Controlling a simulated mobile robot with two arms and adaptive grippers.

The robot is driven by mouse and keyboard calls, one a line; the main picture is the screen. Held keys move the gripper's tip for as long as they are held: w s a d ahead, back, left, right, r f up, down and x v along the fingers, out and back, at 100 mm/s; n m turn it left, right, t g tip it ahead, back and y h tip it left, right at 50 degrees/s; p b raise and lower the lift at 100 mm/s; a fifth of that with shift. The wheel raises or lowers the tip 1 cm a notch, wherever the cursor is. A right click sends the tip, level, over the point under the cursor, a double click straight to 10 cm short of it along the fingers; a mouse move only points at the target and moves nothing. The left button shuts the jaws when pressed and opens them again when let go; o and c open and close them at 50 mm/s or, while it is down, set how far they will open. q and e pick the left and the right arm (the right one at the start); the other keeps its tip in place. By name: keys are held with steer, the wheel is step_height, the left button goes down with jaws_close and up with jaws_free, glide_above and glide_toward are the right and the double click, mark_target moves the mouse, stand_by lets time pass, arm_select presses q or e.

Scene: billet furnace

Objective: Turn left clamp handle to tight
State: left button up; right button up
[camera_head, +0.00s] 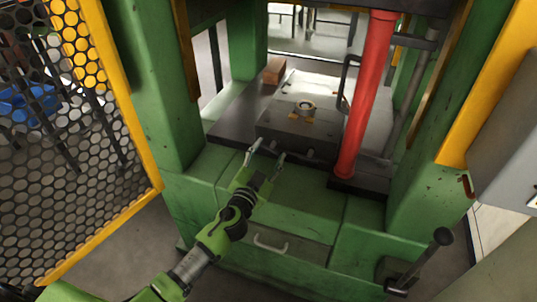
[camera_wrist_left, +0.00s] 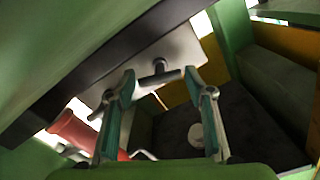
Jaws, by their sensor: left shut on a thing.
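The left clamp handle (camera_wrist_left: 160,70) is a dark T-shaped bar on the front of a grey metal block (camera_head: 283,125). In the left wrist view it lies between my two fingertips, its bar reaching across to both. My left gripper (camera_head: 267,152) comes in from the lower left at the front of the block and is shut on this handle. In the head view the fingers partly cover the handle, so its exact angle is hard to tell. My right gripper is out of view.
A red column (camera_head: 365,100) stands right of the block, inside a green press frame (camera_head: 163,85). A brown brick (camera_head: 274,71) lies behind the block. A yellow-edged mesh guard (camera_head: 80,150) is at left, and a black-knobbed lever (camera_head: 425,260) at lower right.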

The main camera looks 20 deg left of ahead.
arm_select(q)
steer(key=m, duration=0.3)
steer(key=shift+m, duration=0.4)
steer(key=m, duration=0.4)
steer(key=shift+m, duration=1.2)
steer(key=m, duration=0.3)
steer(key=shift+m, duration=0.7)
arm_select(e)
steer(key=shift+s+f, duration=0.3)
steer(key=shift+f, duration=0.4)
arm_select(q)
steer(key=shift+p, duration=0.3)
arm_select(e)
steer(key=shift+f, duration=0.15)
arm_select(q)
steer(key=o, duration=1)
steer(key=shift+o, duration=0.2)
